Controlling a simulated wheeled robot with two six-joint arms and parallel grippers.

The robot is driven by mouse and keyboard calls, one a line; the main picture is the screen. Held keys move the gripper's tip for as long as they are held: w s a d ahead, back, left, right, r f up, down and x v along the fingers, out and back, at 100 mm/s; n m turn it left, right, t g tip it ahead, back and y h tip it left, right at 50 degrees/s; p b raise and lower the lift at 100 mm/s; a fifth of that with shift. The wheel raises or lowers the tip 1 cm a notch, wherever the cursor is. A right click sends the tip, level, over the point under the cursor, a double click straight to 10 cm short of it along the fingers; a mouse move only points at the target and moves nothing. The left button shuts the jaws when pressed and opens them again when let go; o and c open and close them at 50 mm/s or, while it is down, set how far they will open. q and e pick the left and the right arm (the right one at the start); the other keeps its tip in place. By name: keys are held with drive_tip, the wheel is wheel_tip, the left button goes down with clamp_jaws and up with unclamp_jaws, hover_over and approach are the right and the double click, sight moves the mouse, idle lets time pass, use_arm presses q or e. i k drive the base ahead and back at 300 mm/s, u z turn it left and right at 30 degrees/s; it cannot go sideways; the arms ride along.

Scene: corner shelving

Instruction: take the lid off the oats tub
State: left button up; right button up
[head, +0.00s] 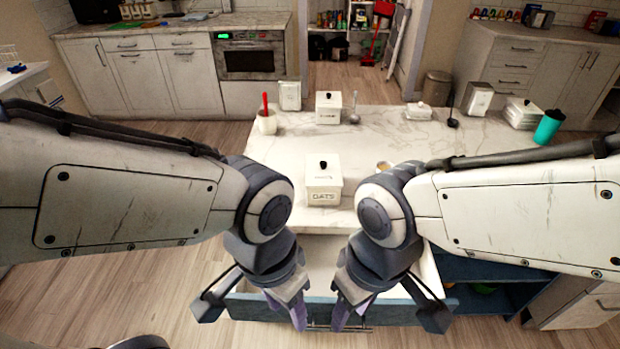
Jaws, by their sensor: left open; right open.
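The oats tub (323,191) is a white square tub marked "OATS", standing upright near the front edge of the marble-topped island (400,145). Its white lid (323,171) with a black knob sits on top of it. My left gripper (300,312) and my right gripper (340,315) are close side by side in front of the island, over an open drawer, nearer to me than the tub. Both are open and hold nothing that I can see. Neither touches the tub.
The open drawer (390,313) sticks out below the tub. Another white lidded tub (328,108), a white cup with a red utensil (266,121), a ladle (354,110) and a teal tumbler (549,127) stand farther back. An object beside my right wrist is mostly hidden. The marble behind the oats tub is clear.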

sight(320, 169)
drive_tip(key=z, duration=0.2)
drive_tip(key=i, duration=0.35)
drive_tip(key=z, duration=0.65)
